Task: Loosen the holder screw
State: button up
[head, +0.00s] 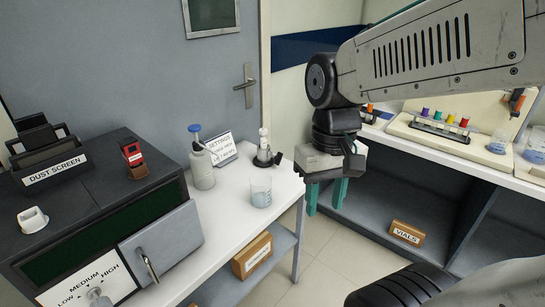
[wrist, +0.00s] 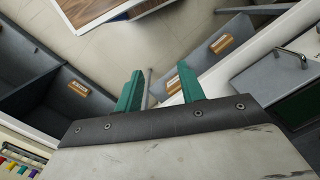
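My gripper (head: 327,195) hangs in the air to the right of the white table, pointing down. Its two green fingers are apart with nothing between them, and the wrist view shows the same open fingers (wrist: 158,85). A small holder (head: 267,158) with a dark base and a white upright piece stands at the back right of the white table, to the left of my gripper and clear of it. Its screw is too small to make out. The holder does not show clearly in the wrist view.
The white table (head: 232,222) also bears a beaker (head: 261,191), a bottle with a blue top (head: 201,165) and a settings card (head: 221,148). A dark machine (head: 100,200) stands at left. A shelf counter (head: 480,160) with coloured vials is at right. Floor between is clear.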

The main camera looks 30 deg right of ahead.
jog(key=w+d+f+m+y, duration=0.2)
jog(key=w+f+m+y, duration=0.45)
jog(key=w, duration=0.55)
jog(key=m+t+y, duration=0.2)
jog(key=m+t, duration=0.8)
jog(key=m, duration=1.2)
send_near(279, 157)
jog(key=s+a+f, duration=0.1)
jog(key=a, duration=0.1)
jog(key=s+a+f, duration=0.3)
jog(key=a, duration=0.1)
jog(key=shift+s+a+f, duration=0.15)
jog(key=shift+s+a, duration=0.1)
jog(key=shift+a, duration=0.05)
jog(key=w+d+m+t, duration=0.1)
jog(key=w+d+r+m+t+h, duration=0.1)
jog(key=w+m, duration=0.1)
jog(key=w+d+m+t, duration=0.1)
jog(key=d+m, duration=0.1)
jog(key=shift+w+r+h, duration=0.25)
jog(key=shift+w+r, duration=0.1)
jog(key=shift+w, duration=0.05)
jog(key=shift+m, duration=0.35)
jog(key=shift+w+a+f, duration=0.15)
jog(key=shift+w+a, duration=0.05)
jog(key=shift+w, duration=0.15)
jog(key=x, duration=0.7)
grip_shut()
